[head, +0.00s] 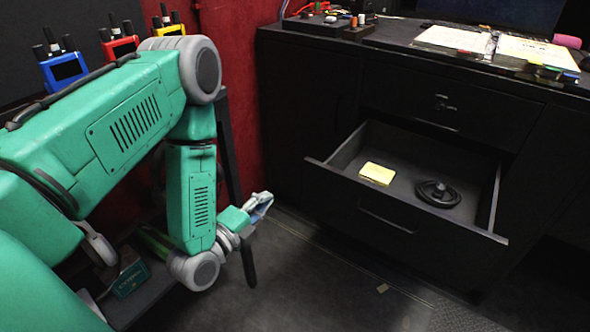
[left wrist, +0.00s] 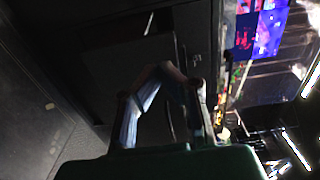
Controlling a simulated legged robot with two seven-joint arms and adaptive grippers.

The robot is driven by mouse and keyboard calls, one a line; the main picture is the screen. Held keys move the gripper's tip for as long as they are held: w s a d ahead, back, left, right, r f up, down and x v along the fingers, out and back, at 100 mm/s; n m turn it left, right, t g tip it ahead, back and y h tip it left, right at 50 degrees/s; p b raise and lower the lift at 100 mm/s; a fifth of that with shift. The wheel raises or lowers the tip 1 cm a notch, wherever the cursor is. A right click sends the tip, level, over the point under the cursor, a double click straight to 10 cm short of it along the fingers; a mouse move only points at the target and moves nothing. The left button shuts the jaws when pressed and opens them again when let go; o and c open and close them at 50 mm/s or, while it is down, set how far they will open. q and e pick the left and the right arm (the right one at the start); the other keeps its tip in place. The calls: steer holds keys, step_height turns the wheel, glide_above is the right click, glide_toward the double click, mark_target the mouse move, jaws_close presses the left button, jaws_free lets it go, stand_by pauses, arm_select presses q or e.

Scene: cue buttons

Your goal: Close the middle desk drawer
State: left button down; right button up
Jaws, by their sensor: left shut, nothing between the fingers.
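The middle desk drawer (head: 400,219) is pulled out of the black desk in the head view. A yellow notepad (head: 377,173) and a coiled black cable (head: 438,193) lie inside it. My left gripper (head: 265,200) is shut and empty, to the left of the drawer and apart from it. In the left wrist view the fingers (left wrist: 155,85) show in front of the dark desk; the drawer is hard to make out there. My right gripper is in neither view.
The upper drawer (head: 450,105) is shut. The desk top (head: 400,45) holds papers, spools and a screen. Radios (head: 65,68) stand on the left by a red wall (head: 240,60). The floor (head: 320,280) before the drawer is mostly clear.

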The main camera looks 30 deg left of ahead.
arm_select(q)
glide_toward(307, 165)
steer(key=w+b, duration=0.2)
steer(key=w, duration=0.6)
steer(key=shift+f, duration=0.15)
steer(key=shift+d, duration=0.15)
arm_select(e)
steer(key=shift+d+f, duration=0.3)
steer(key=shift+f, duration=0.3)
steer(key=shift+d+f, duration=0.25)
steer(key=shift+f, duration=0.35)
